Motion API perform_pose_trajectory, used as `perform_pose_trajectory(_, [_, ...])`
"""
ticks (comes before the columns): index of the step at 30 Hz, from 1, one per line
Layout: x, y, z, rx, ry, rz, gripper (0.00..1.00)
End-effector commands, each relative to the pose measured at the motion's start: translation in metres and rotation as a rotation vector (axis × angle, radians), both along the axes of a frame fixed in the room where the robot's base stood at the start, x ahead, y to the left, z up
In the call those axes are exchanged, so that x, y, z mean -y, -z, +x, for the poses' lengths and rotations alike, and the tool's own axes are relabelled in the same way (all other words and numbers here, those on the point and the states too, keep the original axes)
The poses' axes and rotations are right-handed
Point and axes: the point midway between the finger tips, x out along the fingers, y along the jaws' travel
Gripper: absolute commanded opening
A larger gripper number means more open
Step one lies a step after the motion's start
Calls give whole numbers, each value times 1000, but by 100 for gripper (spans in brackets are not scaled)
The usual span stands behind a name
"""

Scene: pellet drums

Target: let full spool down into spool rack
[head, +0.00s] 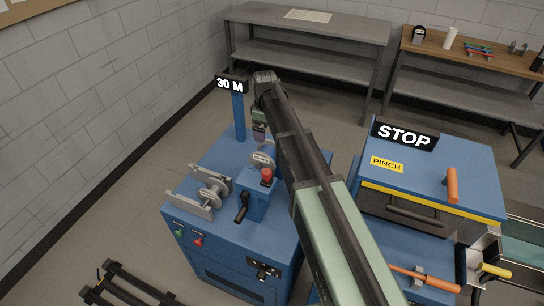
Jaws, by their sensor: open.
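A grey flanged spool (213,191) sits between upright metal plates on top of the blue winder cabinet (210,238). I cannot tell how full it is. A round pale disc with a small label (263,158) stands behind it to the right, partly covered by my arm. My gripper (259,139) hangs below my wrist, above and behind the disc. It is open, its fingers small and partly hidden, and I see nothing held in it. A black railed frame (125,286) low at the left, cut off by the picture's edge, may be the spool rack.
A red knob (266,175) and a black lever (242,207) stand up from the cabinet top. A post carries a "30 M" sign (231,85). A blue machine with a "STOP" sign (404,135) stands at the right.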

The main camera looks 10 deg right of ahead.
Motion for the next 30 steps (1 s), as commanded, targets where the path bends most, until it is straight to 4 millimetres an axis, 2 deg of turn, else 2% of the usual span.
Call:
perform_pose_trajectory(6, [0, 50, 0, 0, 2, 0, 100])
perform_pose_trajectory(9, [0, 58, 0, 0, 3, 0, 100])
perform_pose_trajectory(14, [0, 59, 0, 0, 3, 0, 100])
perform_pose_trajectory(21, [-1, 106, 1, 0, 4, 0, 100])
perform_pose_trajectory(23, [-1, 110, 1, 0, 4, 0, 100])
perform_pose_trajectory(29, [-1, 105, 1, 0, 4, 0, 100])
perform_pose_trajectory(30, [-1, 105, 1, 0, 4, 0, 97])
